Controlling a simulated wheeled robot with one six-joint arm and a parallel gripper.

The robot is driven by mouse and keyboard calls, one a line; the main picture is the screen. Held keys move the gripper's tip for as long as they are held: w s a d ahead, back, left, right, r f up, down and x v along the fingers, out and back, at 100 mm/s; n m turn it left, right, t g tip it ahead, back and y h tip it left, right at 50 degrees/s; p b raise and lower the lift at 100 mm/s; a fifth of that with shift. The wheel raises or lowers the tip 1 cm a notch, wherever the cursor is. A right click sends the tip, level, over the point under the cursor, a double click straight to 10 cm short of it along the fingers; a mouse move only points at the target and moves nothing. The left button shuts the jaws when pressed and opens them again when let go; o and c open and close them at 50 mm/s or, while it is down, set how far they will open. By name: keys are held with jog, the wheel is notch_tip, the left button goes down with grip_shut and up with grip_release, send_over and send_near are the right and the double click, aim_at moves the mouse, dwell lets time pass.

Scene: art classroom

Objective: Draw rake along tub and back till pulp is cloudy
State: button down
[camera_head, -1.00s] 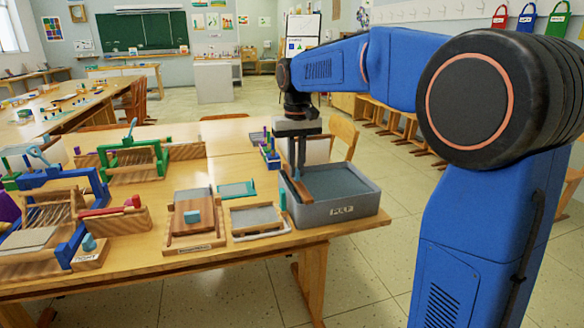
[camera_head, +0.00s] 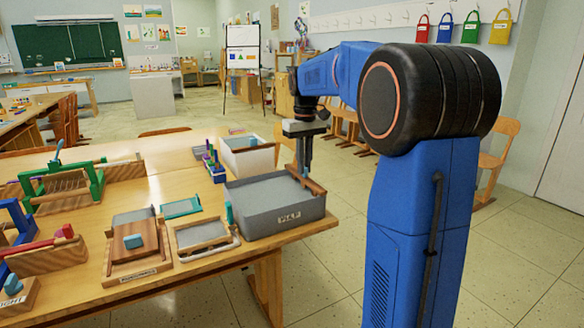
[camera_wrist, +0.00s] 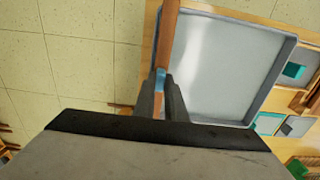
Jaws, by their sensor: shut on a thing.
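The grey tub (camera_head: 268,222), labelled PULP, stands at the table's right front corner. Its smooth pale grey pulp (camera_wrist: 215,65) fills the wrist view's middle. The rake (camera_head: 310,183), a brown wooden bar, lies along the tub's right end; it also shows in the wrist view (camera_wrist: 168,35) along the tub's left edge. My gripper (camera_head: 301,172) points down at that end. In the wrist view my gripper (camera_wrist: 160,88) is shut on a small blue part of the rake. The pulp under the bar is hidden, and I cannot tell how deep the rake sits.
A white-walled bin (camera_head: 248,158) stands behind the tub. A framed screen (camera_head: 204,237) and a wooden press board (camera_head: 132,252) lie to its left. A teal piece (camera_head: 229,212) stands at the tub's left corner. Open floor (camera_head: 325,265) lies right of the table.

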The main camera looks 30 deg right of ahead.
jog(key=shift+d, duration=0.25)
jog(key=c, duration=1.8)
grip_release()
jog(key=shift+d, duration=0.2)
jog(key=shift+a+r, duration=0.1)
jog(key=shift+r, duration=0.05)
notch_tip(320, 180, up, 17)
